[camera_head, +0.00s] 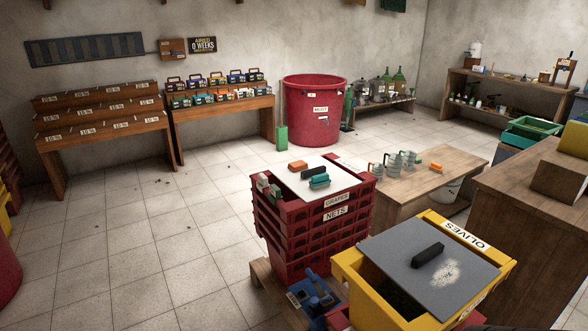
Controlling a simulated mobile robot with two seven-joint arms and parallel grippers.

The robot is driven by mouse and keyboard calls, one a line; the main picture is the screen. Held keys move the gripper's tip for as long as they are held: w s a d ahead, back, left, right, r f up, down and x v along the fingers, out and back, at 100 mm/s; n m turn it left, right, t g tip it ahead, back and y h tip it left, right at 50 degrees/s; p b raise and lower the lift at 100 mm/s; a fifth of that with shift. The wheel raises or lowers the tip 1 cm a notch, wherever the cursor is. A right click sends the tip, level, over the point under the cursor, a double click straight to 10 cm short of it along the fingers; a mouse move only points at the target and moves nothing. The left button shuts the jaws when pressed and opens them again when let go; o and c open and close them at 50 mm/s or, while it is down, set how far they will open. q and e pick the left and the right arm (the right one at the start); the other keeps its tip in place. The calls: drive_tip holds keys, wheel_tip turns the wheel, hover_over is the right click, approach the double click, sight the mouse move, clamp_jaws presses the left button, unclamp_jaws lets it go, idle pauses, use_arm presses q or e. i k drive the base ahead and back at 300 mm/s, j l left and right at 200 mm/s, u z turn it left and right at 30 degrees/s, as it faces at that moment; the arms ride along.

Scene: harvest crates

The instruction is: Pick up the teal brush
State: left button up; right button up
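The teal brush (319,182) lies on a white board (335,177) on top of a stack of dark red crates (288,217). An orange block-like item (298,165) lies on the same board, a little behind it and to the left. Neither of my grippers shows in the head view, and nothing is seen holding the brush.
A yellow crate marked OLIVES (350,275) stands in front, with a grey board (408,254) and a black brush-like item (428,255) on it. Tiled floor at left is clear.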

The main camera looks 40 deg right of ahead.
sight(318, 181)
drive_tip(key=i+z, duration=0.45)
drive_tip(key=i, duration=0.85)
drive_tip(key=i+j+z, duration=0.1)
drive_tip(key=i+z, duration=0.4)
drive_tip(key=i+j+z, duration=0.25)
drive_tip(key=i+z, duration=0.2)
